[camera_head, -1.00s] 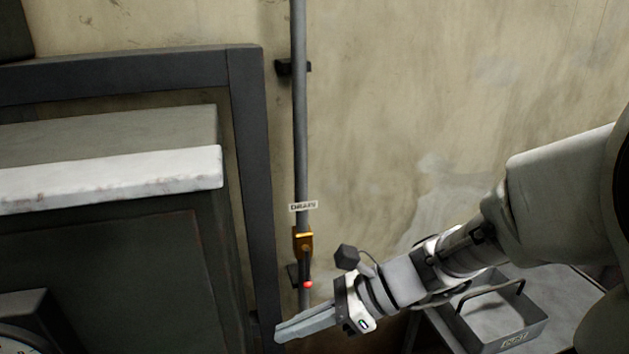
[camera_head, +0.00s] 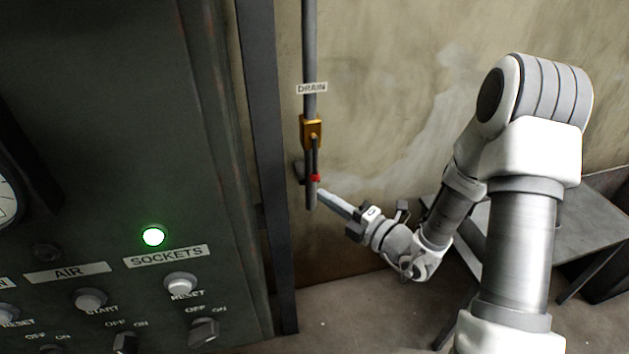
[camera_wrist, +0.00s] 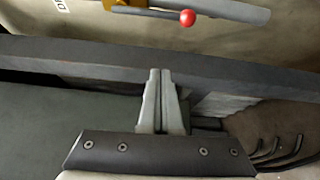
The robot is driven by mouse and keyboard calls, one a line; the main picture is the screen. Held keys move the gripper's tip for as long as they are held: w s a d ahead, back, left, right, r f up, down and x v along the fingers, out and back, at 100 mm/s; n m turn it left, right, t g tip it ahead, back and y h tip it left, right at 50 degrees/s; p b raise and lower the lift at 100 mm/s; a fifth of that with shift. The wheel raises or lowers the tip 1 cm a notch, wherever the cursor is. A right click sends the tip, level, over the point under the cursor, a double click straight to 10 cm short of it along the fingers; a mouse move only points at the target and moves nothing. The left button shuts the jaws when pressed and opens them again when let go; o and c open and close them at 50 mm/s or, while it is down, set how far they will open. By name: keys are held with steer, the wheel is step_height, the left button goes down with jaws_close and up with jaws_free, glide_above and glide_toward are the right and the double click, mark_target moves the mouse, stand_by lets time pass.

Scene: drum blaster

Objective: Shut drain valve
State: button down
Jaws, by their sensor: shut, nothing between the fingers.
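The drain valve (camera_head: 311,131) has a brass body on a vertical grey pipe, under a DRAIN label (camera_head: 311,88). Its dark lever (camera_head: 315,157) hangs down along the pipe and ends in a red knob (camera_head: 315,178). My gripper (camera_head: 324,195) is shut and empty, just right of and slightly below the red knob in the head view; I cannot tell whether it touches the pipe. In the wrist view the closed fingers (camera_wrist: 161,75) point at a dark frame post, and the red knob (camera_wrist: 187,18) lies beyond them, apart from the tips.
A dark control panel (camera_head: 120,180) with a lit green lamp (camera_head: 153,236), buttons and switches fills the left. A dark post (camera_head: 263,150) stands between it and the pipe. A grey table (camera_head: 560,235) is at right. Bare wall (camera_head: 400,100) lies right of the pipe.

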mark_target(316, 174)
steer(key=shift+w+d+f+m+t, duration=0.2)
steer(key=shift+f+m+t, duration=0.1)
steer(key=shift+f+m, duration=0.1)
steer(key=w+a+b, duration=0.1)
steer(key=w, duration=0.1)
steer(key=w+a+b, duration=0.1)
steer(key=w+a, duration=0.1)
steer(key=w, duration=0.1)
steer(key=w+a+b, duration=0.1)
steer(key=w+b, duration=0.1)
steer(key=w, duration=0.1)
steer(key=shift+w+a, duration=0.15)
steer(key=shift+a, duration=0.15)
steer(key=shift+w+d+r, duration=0.1)
steer(key=shift+w+d, duration=0.1)
steer(key=shift+d, duration=0.25)
steer(key=shift+d, duration=0.1)
steer(key=shift+d+n+h+p, duration=0.1)
steer(key=shift+n+h+p, duration=0.2)
steer(key=shift+p, duration=0.1)
